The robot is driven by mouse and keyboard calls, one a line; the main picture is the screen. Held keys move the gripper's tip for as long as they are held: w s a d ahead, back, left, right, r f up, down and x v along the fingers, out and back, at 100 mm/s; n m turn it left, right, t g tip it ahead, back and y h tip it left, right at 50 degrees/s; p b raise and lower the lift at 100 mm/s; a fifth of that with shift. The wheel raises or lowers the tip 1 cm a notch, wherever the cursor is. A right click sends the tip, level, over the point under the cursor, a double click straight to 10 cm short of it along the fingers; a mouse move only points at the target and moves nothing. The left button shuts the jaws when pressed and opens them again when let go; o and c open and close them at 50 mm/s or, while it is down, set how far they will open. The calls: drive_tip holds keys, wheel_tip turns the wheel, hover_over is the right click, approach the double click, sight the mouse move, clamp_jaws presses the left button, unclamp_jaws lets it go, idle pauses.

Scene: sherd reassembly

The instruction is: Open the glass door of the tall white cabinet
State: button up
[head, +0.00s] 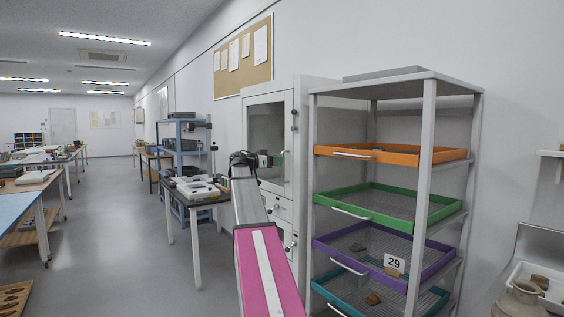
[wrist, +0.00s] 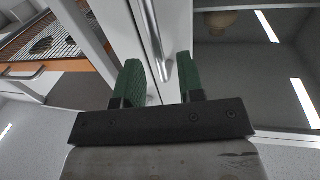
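The tall white cabinet (head: 299,110) stands against the right wall, beyond the rack. Its glass door (head: 266,125) looks shut, and its dark pane (wrist: 240,75) fills the right of the wrist view with light reflections. My gripper (head: 272,160) is in front of the door in the head view, at the end of my outstretched arm. In the wrist view my gripper (wrist: 161,78) is open, its green fingers spread on either side of a vertical metal handle (wrist: 157,45). The handle lies between the fingertips, nearer the left one; I cannot tell if they touch.
A white rack (head: 425,170) with orange, green, purple and teal trays stands right of the cabinet, close to my arm. A tray (wrist: 50,45) shows at the wrist view's left. A table (head: 195,190) stands left of the cabinet. The grey floor (head: 130,240) is clear.

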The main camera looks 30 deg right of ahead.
drive_tip(key=shift+s+d, duration=0.15)
drive_tip(key=shift+d, duration=1.25)
clamp_jaws()
